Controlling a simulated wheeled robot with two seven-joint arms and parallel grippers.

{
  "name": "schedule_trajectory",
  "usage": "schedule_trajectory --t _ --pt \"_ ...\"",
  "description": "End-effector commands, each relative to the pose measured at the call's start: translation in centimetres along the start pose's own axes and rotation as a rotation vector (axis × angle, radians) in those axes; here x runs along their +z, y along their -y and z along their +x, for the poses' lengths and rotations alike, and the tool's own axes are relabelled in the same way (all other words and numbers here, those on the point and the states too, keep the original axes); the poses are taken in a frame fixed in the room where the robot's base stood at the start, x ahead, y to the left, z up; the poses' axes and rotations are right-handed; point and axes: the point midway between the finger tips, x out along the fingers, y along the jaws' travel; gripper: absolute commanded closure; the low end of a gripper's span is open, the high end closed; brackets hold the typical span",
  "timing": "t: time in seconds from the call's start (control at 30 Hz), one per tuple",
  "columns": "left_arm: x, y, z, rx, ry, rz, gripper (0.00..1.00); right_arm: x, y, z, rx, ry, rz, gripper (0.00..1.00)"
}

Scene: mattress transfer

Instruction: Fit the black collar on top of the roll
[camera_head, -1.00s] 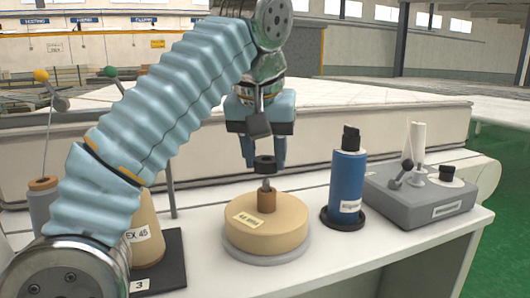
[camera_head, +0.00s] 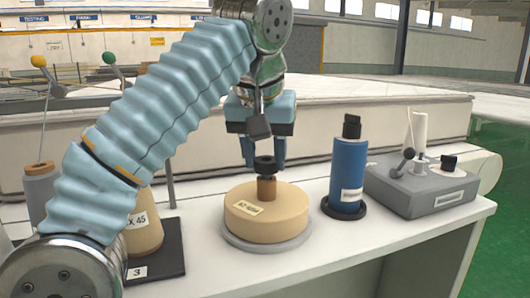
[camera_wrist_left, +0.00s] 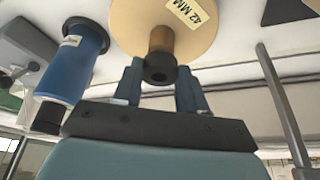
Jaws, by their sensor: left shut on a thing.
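The roll (camera_head: 267,212) is a wide, low tan cylinder with a label and a brown core (camera_head: 266,188) standing up from its middle. It sits on a round grey base. The black collar (camera_head: 265,165) is at the top of the core, with no clear gap below it. My left gripper (camera_head: 264,160) comes down from above, shut on the collar between its two blue fingers. In the left wrist view the collar (camera_wrist_left: 158,69) is between the fingers, in line with the core. Whether it is fully seated cannot be told. My right gripper is not in view.
A blue roll with a black top (camera_head: 348,170) stands right of the tan roll. A grey box with a lever (camera_head: 420,190) is further right. Tan and grey spools and a black plate (camera_head: 165,255) are at left, partly behind my arm. The front white tabletop (camera_head: 330,240) is clear.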

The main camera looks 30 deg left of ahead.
Motion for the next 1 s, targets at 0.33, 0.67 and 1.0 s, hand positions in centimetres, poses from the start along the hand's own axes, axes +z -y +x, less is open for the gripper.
schedule_trajectory --t 0.33,0.67,1.0 --pt "0.4 0.0 0.9 0.001 0.0 0.0 0.89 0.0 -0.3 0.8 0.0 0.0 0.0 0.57" --pt "0.5 0.0 1.2 0.0 0.0 0.0 0.37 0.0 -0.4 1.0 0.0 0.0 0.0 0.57" --pt "0.5 0.0 1.2 0.0 0.0 0.0 0.29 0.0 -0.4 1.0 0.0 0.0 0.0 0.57"
